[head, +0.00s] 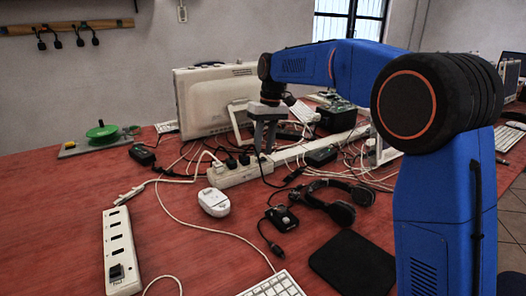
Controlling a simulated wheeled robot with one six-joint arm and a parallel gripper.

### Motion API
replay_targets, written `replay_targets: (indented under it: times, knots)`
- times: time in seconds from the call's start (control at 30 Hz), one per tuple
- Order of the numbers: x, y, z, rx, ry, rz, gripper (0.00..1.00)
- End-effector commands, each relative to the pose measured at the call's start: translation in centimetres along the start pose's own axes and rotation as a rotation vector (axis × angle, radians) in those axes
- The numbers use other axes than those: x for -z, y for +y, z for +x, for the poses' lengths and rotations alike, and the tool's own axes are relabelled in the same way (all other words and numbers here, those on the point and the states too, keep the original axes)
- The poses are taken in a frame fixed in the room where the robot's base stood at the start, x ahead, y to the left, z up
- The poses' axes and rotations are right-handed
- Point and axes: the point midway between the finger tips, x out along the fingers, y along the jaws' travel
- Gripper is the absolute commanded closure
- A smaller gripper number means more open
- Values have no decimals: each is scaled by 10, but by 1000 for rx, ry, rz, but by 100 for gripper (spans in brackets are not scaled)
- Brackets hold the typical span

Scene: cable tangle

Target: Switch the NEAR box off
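A long white socket box (119,245) lies at the front left of the red table, with several dark slots and a dark switch-like part (117,273) at its near end. A second white socket box (231,177) lies farther back in the middle, with dark plugs in it. I cannot read either switch's position. My gripper (265,150) points down at the right end of the farther box, its two grey fingers apart and nothing visible between them. Whether the fingertips touch the box or a cable, I cannot tell.
Loose cables tangle around the farther box. A white mouse (214,202), dark headphones (340,200), a small black device (282,218), a black pad (353,263) and a keyboard (273,286) lie nearer. A monitor (215,98) stands behind. The table's left side is mostly clear.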

Motion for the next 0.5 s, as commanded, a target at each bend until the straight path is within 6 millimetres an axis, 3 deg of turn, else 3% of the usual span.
replay_targets:
  times: [0.2, 0.5]
  knots:
    - [0, 0, 14, 0, 0, 0, 73]
    - [0, 0, 15, 0, 0, 0, 76]
